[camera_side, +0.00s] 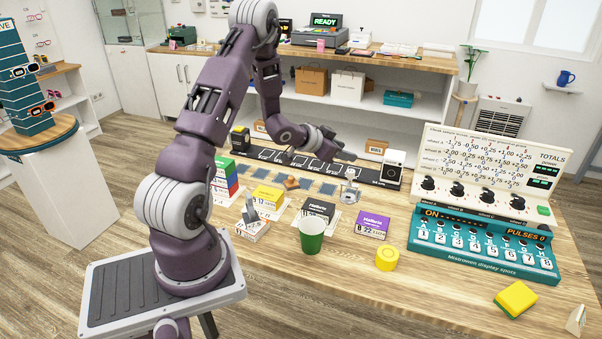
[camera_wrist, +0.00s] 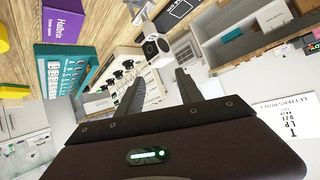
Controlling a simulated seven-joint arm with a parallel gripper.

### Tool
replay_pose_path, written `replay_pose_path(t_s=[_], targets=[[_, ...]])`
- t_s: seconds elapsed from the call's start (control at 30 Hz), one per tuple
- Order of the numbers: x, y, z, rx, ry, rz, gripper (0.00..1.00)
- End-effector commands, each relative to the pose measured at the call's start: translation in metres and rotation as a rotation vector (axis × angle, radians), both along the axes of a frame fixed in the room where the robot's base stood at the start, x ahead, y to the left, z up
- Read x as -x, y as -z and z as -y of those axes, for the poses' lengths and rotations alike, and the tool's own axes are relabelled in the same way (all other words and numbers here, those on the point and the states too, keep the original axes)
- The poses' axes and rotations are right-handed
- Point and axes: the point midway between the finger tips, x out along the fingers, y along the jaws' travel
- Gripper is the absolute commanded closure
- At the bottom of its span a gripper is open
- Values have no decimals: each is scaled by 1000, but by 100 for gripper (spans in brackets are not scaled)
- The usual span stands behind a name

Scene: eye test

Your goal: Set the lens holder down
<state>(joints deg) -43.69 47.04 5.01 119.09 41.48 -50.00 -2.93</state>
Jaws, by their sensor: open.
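A small silvery-white piece (camera_side: 350,190), which looks like the lens holder, stands on the wooden bench at the front edge of a black slotted strip (camera_side: 358,175). It also seems to show at the top of the wrist view (camera_wrist: 138,8), partly cut off; its fine shape is too small to tell. My gripper (camera_side: 342,150) is above and behind the strip, apart from the piece. In the wrist view my gripper's two dark fingers (camera_wrist: 157,88) are spread with nothing between them.
A white box with a black round face (camera_side: 394,168) stands just right of my gripper. Small boxes, including a purple one (camera_side: 371,224), a green cup (camera_side: 311,235) and a yellow roll (camera_side: 387,258) stand in front. A teal console (camera_side: 480,262) fills the right.

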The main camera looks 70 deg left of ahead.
Motion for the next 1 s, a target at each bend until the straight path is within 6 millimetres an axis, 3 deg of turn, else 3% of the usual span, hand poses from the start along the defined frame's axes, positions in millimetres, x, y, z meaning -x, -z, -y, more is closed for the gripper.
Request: replay_pose_path(t_s=[0.03, 0.17, 0.27, 0.33, 0.4, 0.5, 0.6, 0.7, 1.0], targets=[[-8, -38, 16, -43, -7, -31, 57], [12, -121, 75, -82, -68, -147, 57], [60, -170, 140, -47, -92, -228, 57], [109, -191, 187, 4, -83, -285, 57], [162, -200, 229, 64, -53, -347, 57], [229, -199, 273, 136, 11, -427, 57], [273, -194, 297, 180, 65, -484, 57], [292, -190, 305, 197, 87, -513, 57], [293, -190, 305, 198, 87, -517, 57]])
